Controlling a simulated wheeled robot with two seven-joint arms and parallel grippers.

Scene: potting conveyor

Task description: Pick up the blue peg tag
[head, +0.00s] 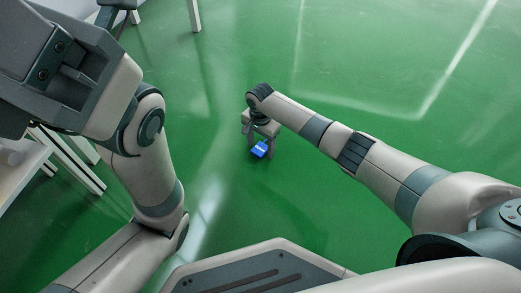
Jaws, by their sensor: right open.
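The blue peg tag (259,149) is a small bright blue piece with a faint pale mark, near the middle of the head view. My right gripper (262,153) points down at the tag, with its grey fingers to either side of it in the picture. The gripper is open. I cannot tell whether the fingers touch the tag, or whether it rests on the floor or is above it. My left arm is raised at the left. A dark grey part at the top edge may belong to its gripper, but its jaws do not show clearly.
The green floor (330,215) is glossy and clear around the tag. White table legs (75,165) and a pale tabletop (15,170) stand at the left edge. Another white leg (194,14) shows at the top.

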